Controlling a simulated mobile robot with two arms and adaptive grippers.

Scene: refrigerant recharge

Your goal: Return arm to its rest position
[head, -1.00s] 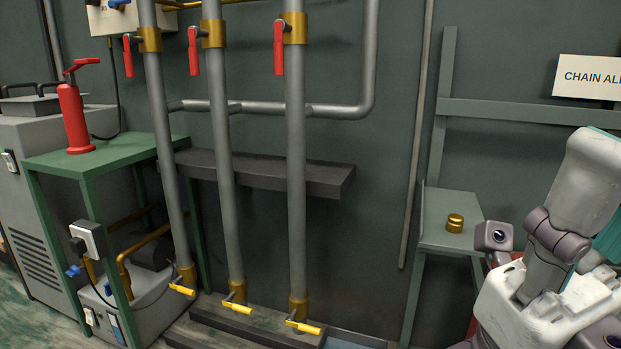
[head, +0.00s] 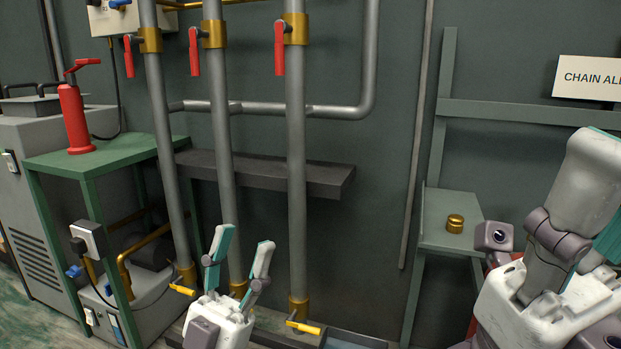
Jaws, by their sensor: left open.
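My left gripper (head: 244,240) has its two teal-padded fingers pointing up and spread apart, with nothing between them. It stands at the bottom centre of the head view, in front of the lower ends of the grey pipes (head: 296,180), and hides one of the yellow lower valve handles. I cannot tell whether it touches the pipes. My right gripper (head: 592,185) is large and close at the right edge, with a white finger link and some teal showing. It is partly cut off, so its opening is unclear.
A red hand pump (head: 74,118) stands on a green table (head: 50,161) at left. A dark shelf (head: 330,180) runs behind the pipes. Red valve handles (head: 280,48) hang above. A brass piece (head: 455,223) sits on a small grey-green stand (head: 440,240).

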